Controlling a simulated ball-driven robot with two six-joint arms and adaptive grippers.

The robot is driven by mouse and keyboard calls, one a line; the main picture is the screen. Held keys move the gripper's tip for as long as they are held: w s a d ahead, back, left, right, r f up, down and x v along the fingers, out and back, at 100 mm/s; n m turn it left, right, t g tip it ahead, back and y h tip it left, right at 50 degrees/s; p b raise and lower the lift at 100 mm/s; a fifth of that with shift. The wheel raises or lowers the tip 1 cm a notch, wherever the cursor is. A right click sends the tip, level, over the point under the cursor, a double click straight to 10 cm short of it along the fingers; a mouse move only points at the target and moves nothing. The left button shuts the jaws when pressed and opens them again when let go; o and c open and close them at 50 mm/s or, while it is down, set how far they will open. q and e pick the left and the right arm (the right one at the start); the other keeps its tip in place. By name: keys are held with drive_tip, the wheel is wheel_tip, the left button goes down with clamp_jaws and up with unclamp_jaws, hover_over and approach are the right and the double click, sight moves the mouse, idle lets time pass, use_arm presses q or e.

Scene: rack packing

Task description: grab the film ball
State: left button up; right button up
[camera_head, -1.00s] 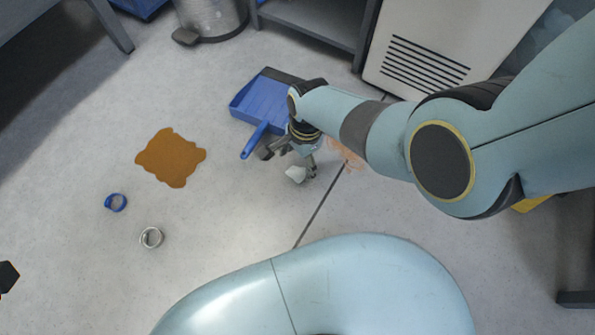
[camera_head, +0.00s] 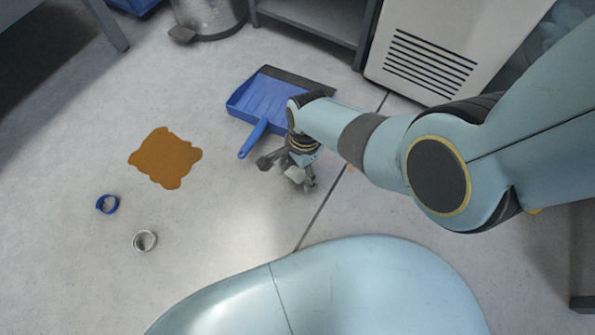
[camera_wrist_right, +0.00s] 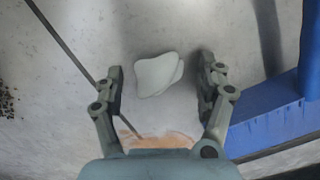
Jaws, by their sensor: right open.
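The film ball (camera_wrist_right: 157,76) is a pale, whitish crumpled piece on the grey floor. In the right wrist view it lies between the two fingers of my right gripper (camera_wrist_right: 161,84), with gaps on both sides. The gripper is open and does not visibly touch it. In the head view my right gripper (camera_head: 298,176) points down over the pale ball, which is partly hidden by the fingers. My left gripper is not in view.
A blue dustpan (camera_head: 268,103) lies just behind the right gripper; its edge also fills the right of the wrist view (camera_wrist_right: 265,115). A brown spill (camera_head: 165,158), a blue ring (camera_head: 107,204) and a silver ring (camera_head: 145,241) lie on open floor to the left.

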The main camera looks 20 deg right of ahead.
drive_tip(key=c, duration=0.8)
drive_tip(key=shift+c, duration=0.2)
